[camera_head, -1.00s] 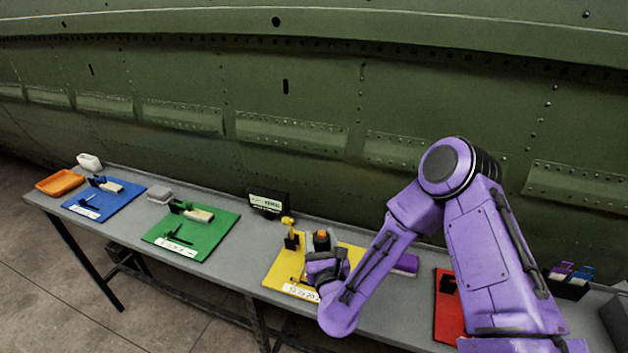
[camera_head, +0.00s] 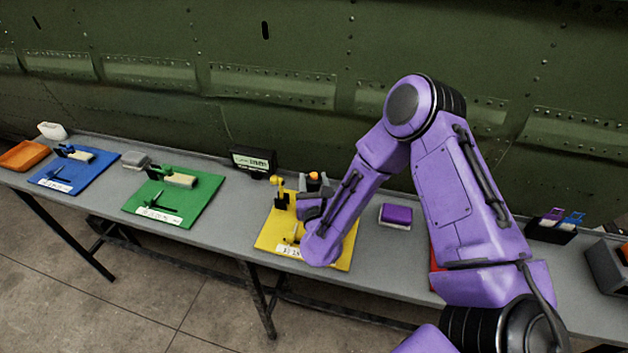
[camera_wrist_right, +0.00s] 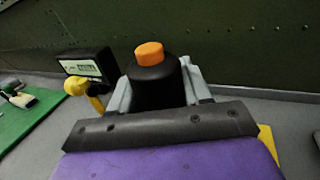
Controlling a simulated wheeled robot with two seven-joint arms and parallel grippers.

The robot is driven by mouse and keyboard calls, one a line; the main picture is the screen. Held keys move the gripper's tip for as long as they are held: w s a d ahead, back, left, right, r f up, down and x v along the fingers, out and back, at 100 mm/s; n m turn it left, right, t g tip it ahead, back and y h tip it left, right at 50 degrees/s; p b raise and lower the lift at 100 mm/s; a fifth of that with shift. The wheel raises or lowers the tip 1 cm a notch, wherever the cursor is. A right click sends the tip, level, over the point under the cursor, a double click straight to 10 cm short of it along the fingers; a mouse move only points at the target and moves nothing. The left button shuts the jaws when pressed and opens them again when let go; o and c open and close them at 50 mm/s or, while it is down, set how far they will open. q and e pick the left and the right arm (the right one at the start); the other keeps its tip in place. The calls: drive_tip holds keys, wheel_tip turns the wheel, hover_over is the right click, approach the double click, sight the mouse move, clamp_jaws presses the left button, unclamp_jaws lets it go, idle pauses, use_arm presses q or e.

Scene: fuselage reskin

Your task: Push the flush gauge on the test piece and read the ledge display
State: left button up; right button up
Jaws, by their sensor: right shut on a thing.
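My right gripper (camera_head: 314,196) is over the yellow mat (camera_head: 268,242) in the head view. In the right wrist view, the same gripper (camera_wrist_right: 157,98) is shut on a black cylinder with an orange top, the flush gauge (camera_wrist_right: 155,75). The orange top also shows in the head view. The gauge's lower end and the test piece under it are hidden by the gripper and arm. The black ledge display (camera_head: 253,161) stands behind the mat; it also shows in the right wrist view (camera_wrist_right: 85,66), its digits too small to read surely. My left gripper is not in view.
A yellow-topped stand (camera_head: 278,190) rises beside the gripper. Green (camera_head: 205,207) and blue (camera_head: 92,170) mats with tools lie left. A purple block (camera_head: 396,214) and a black holder (camera_head: 552,228) are right. The green fuselage wall closes the back.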

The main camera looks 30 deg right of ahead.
sight(315, 173)
drive_tip(key=shift+s+r, duration=0.35)
drive_tip(key=shift+s, duration=0.1)
drive_tip(key=shift+w+f, duration=0.15)
drive_tip(key=shift+w, duration=0.1)
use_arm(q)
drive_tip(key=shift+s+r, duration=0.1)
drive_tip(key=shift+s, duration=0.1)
use_arm(e)
drive_tip(key=shift+s, duration=0.15)
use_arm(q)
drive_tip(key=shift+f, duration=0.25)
use_arm(e)
drive_tip(key=shift+f, duration=0.25)
use_arm(q)
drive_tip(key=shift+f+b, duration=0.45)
drive_tip(key=shift+b, duration=0.25)
use_arm(e)
drive_tip(key=shift+f, duration=0.3)
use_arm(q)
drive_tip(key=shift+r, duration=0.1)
use_arm(e)
drive_tip(key=shift+r, duration=0.1)
drive_tip(key=shift+r+p, duration=2.4)
drive_tip(key=shift+r, duration=1.15)
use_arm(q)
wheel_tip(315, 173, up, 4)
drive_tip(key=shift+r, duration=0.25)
